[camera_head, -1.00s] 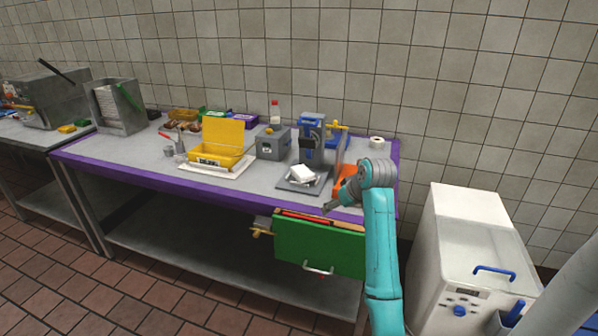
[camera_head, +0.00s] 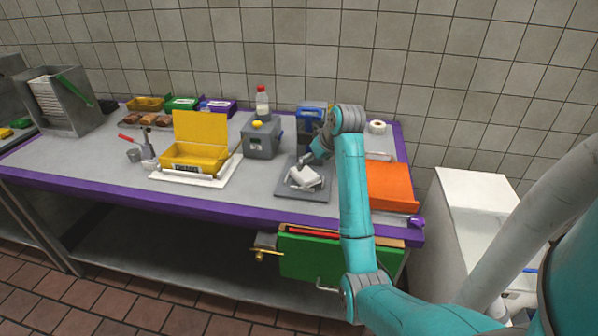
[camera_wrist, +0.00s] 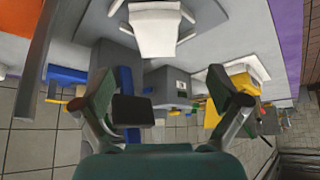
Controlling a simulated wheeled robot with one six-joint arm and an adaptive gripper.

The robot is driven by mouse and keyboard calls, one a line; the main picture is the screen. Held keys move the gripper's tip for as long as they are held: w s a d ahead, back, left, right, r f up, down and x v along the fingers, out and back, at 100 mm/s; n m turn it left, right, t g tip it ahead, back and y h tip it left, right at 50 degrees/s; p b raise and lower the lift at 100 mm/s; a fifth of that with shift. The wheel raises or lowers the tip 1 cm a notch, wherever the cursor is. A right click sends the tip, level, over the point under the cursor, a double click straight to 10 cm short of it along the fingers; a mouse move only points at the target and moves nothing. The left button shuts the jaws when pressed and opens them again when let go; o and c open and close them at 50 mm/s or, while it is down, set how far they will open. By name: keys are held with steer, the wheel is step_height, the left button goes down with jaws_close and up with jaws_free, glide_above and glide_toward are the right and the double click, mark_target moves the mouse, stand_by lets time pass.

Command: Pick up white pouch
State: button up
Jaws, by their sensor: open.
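The white pouch (camera_head: 301,178) lies on a grey square plate (camera_head: 318,195) near the front of the table. It also shows at the top of the wrist view (camera_wrist: 157,30). My gripper (camera_head: 309,160) is just above and behind the pouch in the head view, partly hidden by its own arm. In the wrist view my gripper (camera_wrist: 162,90) has its two dark fingers spread wide with nothing between them. The pouch is beyond the fingers and appears apart from them.
A blue device (camera_head: 310,118) stands behind the plate, and a grey box (camera_head: 262,140) to its left. An orange block (camera_head: 391,185) is to the right. A yellow open box (camera_head: 196,155) sits on a white tray further left. A green drawer (camera_head: 315,262) hangs below the table edge.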

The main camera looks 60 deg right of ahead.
mark_target(305, 173)
steer(key=x, duration=0.9)
steer(key=shift+s+d+f, duration=0.1)
steer(key=shift+d+f, duration=0.05)
steer(key=shift+d, duration=0.1)
steer(key=c, duration=1.3)
steer(key=shift+c, duration=0.2)
